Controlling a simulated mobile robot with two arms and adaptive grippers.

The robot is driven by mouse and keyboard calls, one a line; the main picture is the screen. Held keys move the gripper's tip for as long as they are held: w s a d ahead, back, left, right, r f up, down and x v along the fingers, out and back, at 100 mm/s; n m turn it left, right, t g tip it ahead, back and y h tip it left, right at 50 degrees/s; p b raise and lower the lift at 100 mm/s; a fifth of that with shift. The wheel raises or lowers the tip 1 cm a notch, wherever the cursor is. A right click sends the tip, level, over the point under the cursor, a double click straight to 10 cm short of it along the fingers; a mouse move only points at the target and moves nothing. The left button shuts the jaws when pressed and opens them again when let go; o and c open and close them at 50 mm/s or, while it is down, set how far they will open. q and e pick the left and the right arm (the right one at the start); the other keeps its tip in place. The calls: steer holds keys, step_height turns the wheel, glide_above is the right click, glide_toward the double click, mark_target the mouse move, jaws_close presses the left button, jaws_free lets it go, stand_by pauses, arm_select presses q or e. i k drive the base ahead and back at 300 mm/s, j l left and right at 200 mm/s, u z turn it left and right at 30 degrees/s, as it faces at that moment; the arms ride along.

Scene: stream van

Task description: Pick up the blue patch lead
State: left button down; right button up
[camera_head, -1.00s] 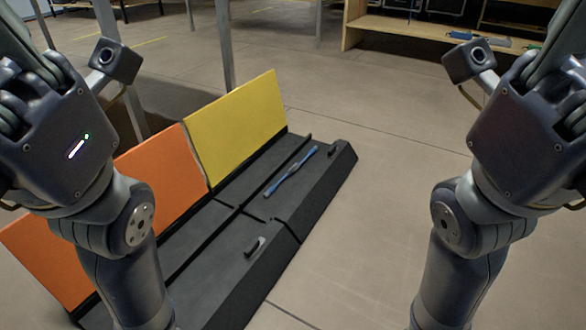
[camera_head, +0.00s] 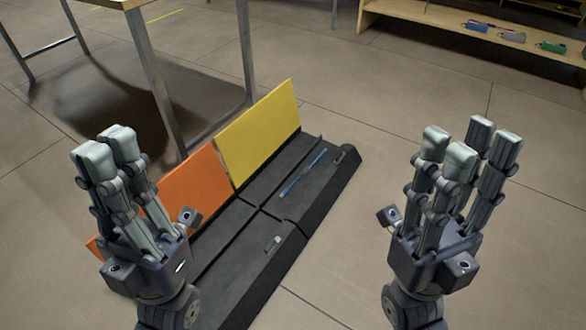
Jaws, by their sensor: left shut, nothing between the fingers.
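The blue patch lead (camera_head: 303,172) lies in the far compartment of a dark, open floor box (camera_head: 318,205), beside the raised yellow lid (camera_head: 260,133). It lies slanted, apart from both grippers. My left gripper (camera_head: 107,150) is raised at the left with its fingers pointing up and close together, shut and empty. It partly covers the orange lid (camera_head: 200,185). My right gripper (camera_head: 470,150) is raised on the right, over the floor, with its fingers pointing up and spread apart, open and empty.
A metal-legged table (camera_head: 148,75) stands behind the box at the upper left. A wooden shelf (camera_head: 400,14) at the upper right holds several small coloured items. The floor (camera_head: 400,120) between the box and the shelf is clear.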

mark_target(302, 174)
steer(key=i+l+u, duration=0.2)
steer(key=u, duration=0.3)
steer(key=i+l+u, duration=0.1)
steer(key=l+u, duration=0.2)
steer(key=u, duration=0.2)
steer(key=i+l+u, duration=0.1)
steer(key=l+u, duration=0.2)
steer(key=u, duration=0.15)
